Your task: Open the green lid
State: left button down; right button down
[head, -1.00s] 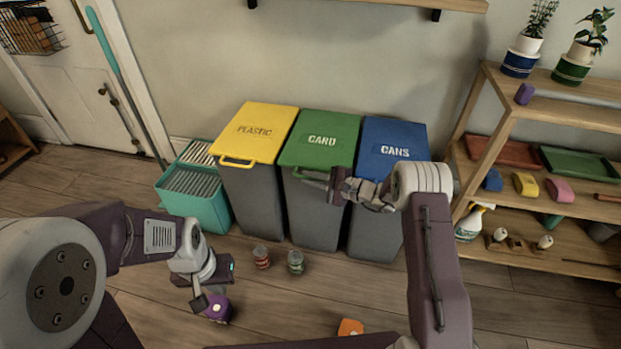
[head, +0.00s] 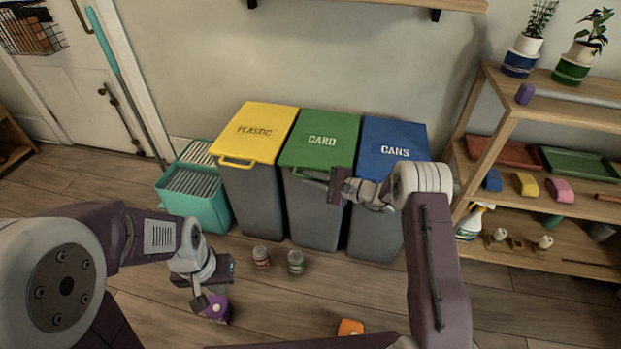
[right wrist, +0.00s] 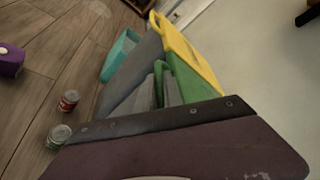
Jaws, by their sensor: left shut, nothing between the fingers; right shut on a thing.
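The green lid (head: 320,139), marked CARD, lies closed on the middle grey bin (head: 318,215). Its handle (head: 308,175) sticks out at the front edge. My right gripper (head: 336,186) is at the right end of this handle and shut on it; its dark jaw hides the exact contact. The green lid also shows in the right wrist view (right wrist: 196,84), partly behind the gripper. My left gripper (head: 222,268) is shut and empty, low over the floor at the left, apart from the bins.
A yellow PLASTIC lid (head: 254,131) and a blue CANS lid (head: 393,139) flank the green one. A teal crate (head: 185,190) stands at the left. A wooden shelf (head: 540,112) stands right.

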jog(key=w+d+r+m+p, duration=0.1)
jog(key=w+r+p, duration=0.2)
jog(key=r+p, duration=0.4)
jog(key=w+d+r+m+g+p, duration=0.1)
jog(key=w+r+p, duration=0.2)
jog(key=r+p, duration=0.4)
jog(key=shift+w+d+r+p, duration=0.15)
jog(key=shift+w+r+p, duration=0.2)
jog(key=shift+r, duration=3.85)
jog(key=c, duration=1.5)
grip_release()
